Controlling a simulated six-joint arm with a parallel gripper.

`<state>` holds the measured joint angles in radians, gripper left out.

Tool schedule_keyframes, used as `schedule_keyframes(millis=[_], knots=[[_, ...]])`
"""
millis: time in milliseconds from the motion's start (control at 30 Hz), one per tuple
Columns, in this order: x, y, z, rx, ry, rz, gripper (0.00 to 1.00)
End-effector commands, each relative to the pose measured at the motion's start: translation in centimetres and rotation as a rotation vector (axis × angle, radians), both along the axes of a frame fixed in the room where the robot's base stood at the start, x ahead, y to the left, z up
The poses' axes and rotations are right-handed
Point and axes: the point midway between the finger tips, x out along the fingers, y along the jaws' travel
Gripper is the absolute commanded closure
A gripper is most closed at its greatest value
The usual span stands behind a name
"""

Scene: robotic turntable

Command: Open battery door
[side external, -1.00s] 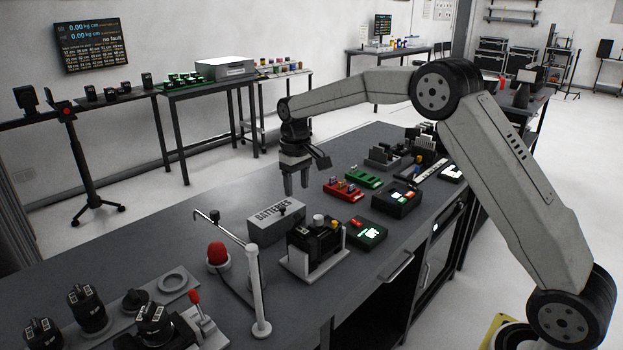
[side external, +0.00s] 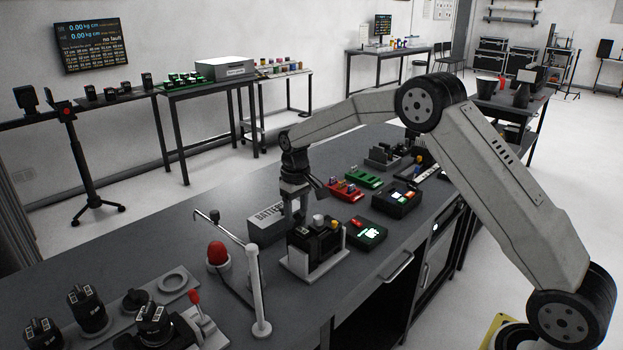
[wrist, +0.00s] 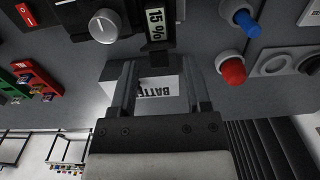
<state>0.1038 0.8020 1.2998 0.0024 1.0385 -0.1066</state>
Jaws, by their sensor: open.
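The grey battery box (side external: 264,219), marked with black "BATTERIES" lettering, sits on the dark workbench. It also shows upside down between my fingers in the wrist view (wrist: 172,88). My gripper (side external: 294,211) is open and points down at the right end of the box in the side view, partly covering the lettering and that end. In the wrist view my gripper (wrist: 162,66) has its two fingers apart, with part of the box between them. A small dark part shows beside the left finger there. I cannot tell whether the fingers touch the box.
A black device with a white knob (side external: 319,221) stands close in front of the box. A red dome (side external: 217,253) and a white post (side external: 257,290) stand to the left and front. Red (side external: 344,191) and green trays lie behind to the right.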

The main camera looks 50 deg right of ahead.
Motion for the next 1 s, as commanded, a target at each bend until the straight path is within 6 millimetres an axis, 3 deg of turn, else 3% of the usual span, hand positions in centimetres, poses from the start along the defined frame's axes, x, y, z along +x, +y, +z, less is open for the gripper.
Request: schedule_keyframes(millis=[400, 433, 600, 633, 1000], knots=[[-0.03, 0.01, -0.92, 0.0, 0.0, 0.0, 0.38], [-0.03, 0.01, -0.91, 0.0, 0.0, 0.0, 0.41], [-0.02, 0.01, -0.89, 0.0, 0.0, 0.0, 0.95], [-0.02, 0.02, -0.89, 0.0, 0.0, 0.0, 1.0], [0.27, 0.05, -0.87, 0.001, 0.025, 0.001, 1.0]])
